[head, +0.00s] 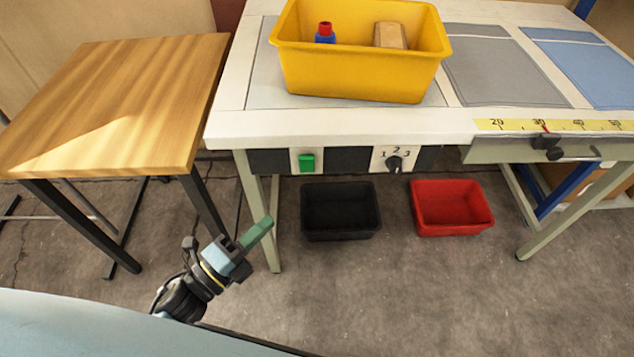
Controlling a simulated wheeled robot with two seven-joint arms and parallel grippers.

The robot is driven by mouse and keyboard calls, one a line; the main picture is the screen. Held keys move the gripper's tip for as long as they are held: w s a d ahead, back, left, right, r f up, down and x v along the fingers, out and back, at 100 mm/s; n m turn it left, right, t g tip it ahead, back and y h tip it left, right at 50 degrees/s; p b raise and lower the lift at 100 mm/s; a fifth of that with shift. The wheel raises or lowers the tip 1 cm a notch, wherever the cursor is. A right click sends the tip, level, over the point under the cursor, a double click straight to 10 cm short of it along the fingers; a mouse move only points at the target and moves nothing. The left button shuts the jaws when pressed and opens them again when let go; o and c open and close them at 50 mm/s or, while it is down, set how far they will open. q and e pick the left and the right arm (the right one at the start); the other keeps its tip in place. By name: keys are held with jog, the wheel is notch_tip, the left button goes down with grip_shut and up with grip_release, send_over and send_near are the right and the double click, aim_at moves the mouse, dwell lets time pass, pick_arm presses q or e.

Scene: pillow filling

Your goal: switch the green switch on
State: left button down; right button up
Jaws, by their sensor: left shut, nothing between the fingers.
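The green switch (307,162) sits on a white plate in the dark panel under the front edge of the white workbench (330,126). Whether it is on or off I cannot tell. My left gripper (262,229) is shut and empty, with greenish fingers pointing up and to the right. It is below and to the left of the switch, apart from it, in front of the bench's left leg. My right gripper is not in view.
A dial (394,164) marked 1, 2, 3 is right of the switch. A yellow bin (350,75) stands on the bench. A black bin (341,228) and a red bin (452,222) are on the floor below. A wooden table (115,100) stands at left.

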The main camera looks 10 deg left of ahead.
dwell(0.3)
pick_arm(q)
send_near(313, 162)
jog(key=d+f+x, duration=0.1)
jog(key=x, duration=0.4)
jog(key=shift+w+a+r+b, duration=0.35)
jog(key=shift+r+b, duration=0.1)
jog(key=shift+r, duration=0.1)
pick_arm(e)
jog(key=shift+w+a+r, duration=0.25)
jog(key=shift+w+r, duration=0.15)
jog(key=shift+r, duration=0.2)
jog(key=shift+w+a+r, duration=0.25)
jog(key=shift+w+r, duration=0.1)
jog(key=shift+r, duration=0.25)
